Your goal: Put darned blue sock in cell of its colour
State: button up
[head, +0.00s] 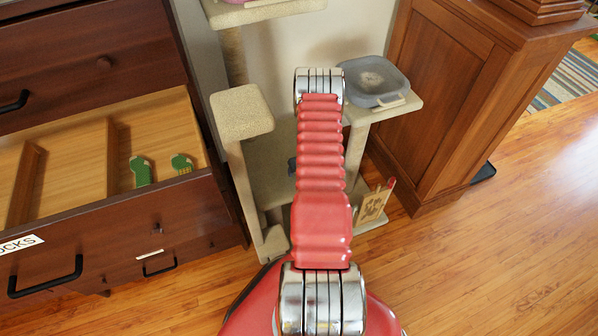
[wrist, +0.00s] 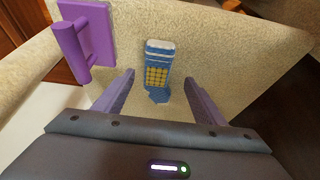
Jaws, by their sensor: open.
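The darned blue sock (wrist: 158,62), with a yellow checked patch and a pale top band, lies on a beige carpeted surface in the wrist view. My gripper (wrist: 159,77) is open, its two purple-grey fingers on either side of the sock's lower part, with gaps between. I cannot tell how high the fingers are above the surface. In the head view the open drawer (head: 110,211), labelled as socks, has wooden dividers. Its right cell holds a plain green sock (head: 141,171) and a green sock with a yellow patch (head: 182,163). The left cells look empty where visible.
A purple object with a bar handle (wrist: 86,45) lies left of the sock. The carpeted cat tree (head: 242,113) stands right of the drawer. A grey tray (head: 374,80) sits on its right shelf. A wooden cabinet (head: 440,90) stands further right. Open floor (head: 480,260) lies front right.

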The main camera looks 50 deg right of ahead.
jog(key=shift+w+d+f, duration=0.1)
jog(key=shift+w+f, duration=0.1)
jog(key=shift+f, duration=0.25)
jog(key=shift+c, duration=0.4)
jog(key=c, duration=1.1)
jog(key=shift+r, duration=0.15)
jog(key=shift+r, duration=4.85)
